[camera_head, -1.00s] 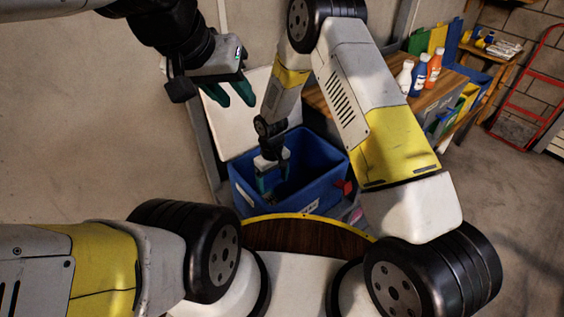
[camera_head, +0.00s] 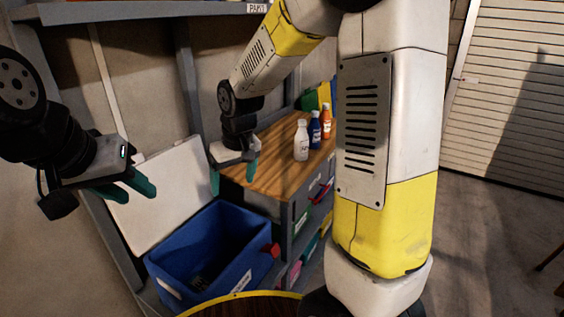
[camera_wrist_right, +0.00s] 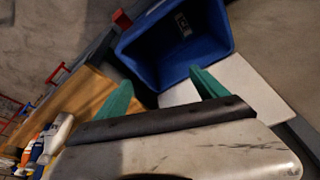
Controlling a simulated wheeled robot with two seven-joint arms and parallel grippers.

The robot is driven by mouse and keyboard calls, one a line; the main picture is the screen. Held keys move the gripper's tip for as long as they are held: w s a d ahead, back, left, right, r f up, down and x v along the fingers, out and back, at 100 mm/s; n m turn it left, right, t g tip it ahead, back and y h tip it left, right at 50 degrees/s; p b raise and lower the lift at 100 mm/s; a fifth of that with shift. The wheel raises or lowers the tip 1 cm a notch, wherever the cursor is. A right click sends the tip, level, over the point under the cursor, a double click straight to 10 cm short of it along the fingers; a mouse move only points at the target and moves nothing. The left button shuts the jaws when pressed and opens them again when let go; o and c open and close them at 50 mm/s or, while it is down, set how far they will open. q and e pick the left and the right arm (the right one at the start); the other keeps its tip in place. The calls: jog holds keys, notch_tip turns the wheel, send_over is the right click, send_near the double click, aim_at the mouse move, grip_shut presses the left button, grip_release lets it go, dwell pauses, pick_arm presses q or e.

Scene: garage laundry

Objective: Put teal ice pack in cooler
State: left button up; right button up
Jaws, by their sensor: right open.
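The blue cooler (camera_head: 215,250) stands open at the lower left, its white lid (camera_head: 160,190) tilted back behind it. A small dark object (camera_head: 203,281) shows low inside it; I cannot tell whether this is the teal ice pack. In the right wrist view, the cooler (camera_wrist_right: 150,45) holds a small greyish patch (camera_wrist_right: 183,25), also unclear. My right gripper (camera_head: 234,176) is open and empty above the cooler's back rim, beside the wooden bench. Its teal fingers (camera_wrist_right: 158,80) are wide apart. My left gripper (camera_head: 141,197) hangs open and empty in front of the lid.
A wooden bench (camera_head: 270,180) right of the cooler holds white (camera_head: 301,141), blue (camera_head: 315,130) and orange (camera_head: 326,121) bottles. Coloured bins (camera_head: 300,225) sit under it. A shelf (camera_head: 140,12) runs above. Open floor (camera_head: 490,240) lies to the right.

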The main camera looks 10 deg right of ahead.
jog(key=s+d+r+m+t, duration=0.1)
jog(key=s+d+r+m, duration=0.1)
jog(key=s+d+r, duration=0.3)
jog(key=s+d+r+m+t, duration=0.2)
jog(key=s+d+r, duration=0.4)
jog(key=s, duration=0.7)
jog(key=shift+r+y, duration=0.3)
jog(key=shift+r, duration=0.65)
jog(key=shift+s, duration=0.1)
